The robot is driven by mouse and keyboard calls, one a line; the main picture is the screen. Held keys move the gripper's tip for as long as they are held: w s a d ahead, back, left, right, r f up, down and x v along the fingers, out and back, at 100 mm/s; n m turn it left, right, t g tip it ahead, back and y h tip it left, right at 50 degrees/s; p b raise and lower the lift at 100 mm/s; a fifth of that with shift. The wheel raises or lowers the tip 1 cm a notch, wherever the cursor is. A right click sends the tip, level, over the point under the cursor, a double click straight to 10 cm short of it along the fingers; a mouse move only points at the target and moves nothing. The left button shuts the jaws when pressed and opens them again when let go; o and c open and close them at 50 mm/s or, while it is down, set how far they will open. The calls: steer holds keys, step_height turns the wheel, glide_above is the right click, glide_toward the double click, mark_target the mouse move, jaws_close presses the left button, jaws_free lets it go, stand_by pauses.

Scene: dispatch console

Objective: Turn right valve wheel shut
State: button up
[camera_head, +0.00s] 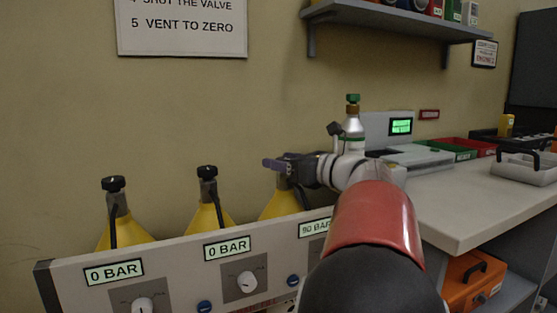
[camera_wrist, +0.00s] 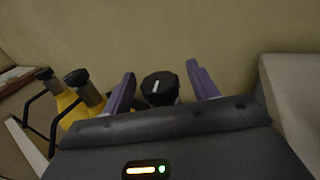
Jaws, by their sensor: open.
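The right valve wheel (camera_wrist: 160,86) is a black knob with a white mark on its top. In the wrist view it sits between the two purple fingers of my gripper (camera_wrist: 163,84), which is open, with gaps on both sides. In the head view my gripper (camera_head: 277,165) is at the top of the right yellow cylinder (camera_head: 280,205) and hides its wheel. The panel display below that cylinder reads 90 BAR (camera_head: 314,228).
Two more yellow cylinders with black wheels stand to the left, the middle one (camera_head: 210,216) and the left one (camera_head: 122,232). Their displays read 0 BAR. A shelf (camera_head: 400,25) hangs above.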

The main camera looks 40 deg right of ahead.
steer(key=shift+x, duration=0.75)
steer(key=c, duration=1)
steer(key=shift+m+h+b, duration=0.45)
steer(key=shift+m+h, duration=0.55)
steer(key=shift+h, duration=0.7)
steer(key=shift+d+m+h, duration=0.2)
steer(key=shift+m+h, duration=0.3)
steer(key=shift+h, duration=0.2)
steer(key=o, duration=1)
